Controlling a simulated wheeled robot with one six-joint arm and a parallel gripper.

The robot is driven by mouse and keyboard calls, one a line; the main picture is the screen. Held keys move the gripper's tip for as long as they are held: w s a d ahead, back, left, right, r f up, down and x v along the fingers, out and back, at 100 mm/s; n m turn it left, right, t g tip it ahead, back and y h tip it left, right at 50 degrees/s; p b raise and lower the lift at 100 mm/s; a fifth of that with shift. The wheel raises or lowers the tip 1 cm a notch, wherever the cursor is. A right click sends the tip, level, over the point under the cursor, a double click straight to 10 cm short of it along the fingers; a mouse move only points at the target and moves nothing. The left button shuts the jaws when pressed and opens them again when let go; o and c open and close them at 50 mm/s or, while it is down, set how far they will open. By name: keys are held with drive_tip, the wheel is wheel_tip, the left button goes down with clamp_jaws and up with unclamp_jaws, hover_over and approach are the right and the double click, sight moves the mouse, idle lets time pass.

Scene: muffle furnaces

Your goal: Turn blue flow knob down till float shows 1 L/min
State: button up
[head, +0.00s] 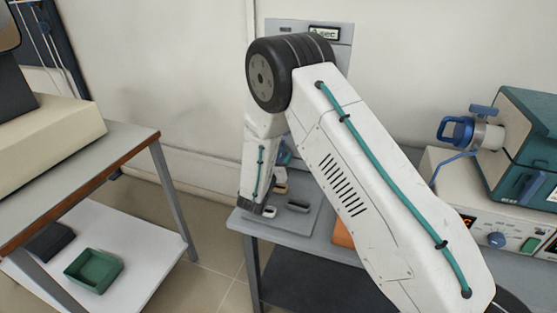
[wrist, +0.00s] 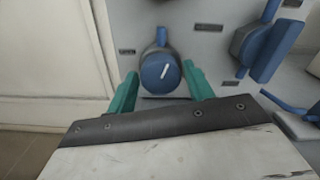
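In the head view my arm hides the knob and most of the gripper. No float or flow scale is readable in either view.
A larger blue handle (wrist: 268,50) sits right of the knob. In the head view, a grey panel with a small display (head: 324,33) stands behind my arm. A teal furnace (head: 525,140) stands on the right. A green tray (head: 93,270) lies on the lower left shelf.

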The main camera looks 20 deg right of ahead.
drive_tip(key=c, duration=0.6)
drive_tip(key=shift+o, duration=0.2)
drive_tip(key=shift+m, duration=2.2)
drive_tip(key=o, duration=1)
drive_tip(key=shift+s, duration=0.1)
drive_tip(key=v, duration=0.7)
drive_tip(key=shift+s+a, duration=0.25)
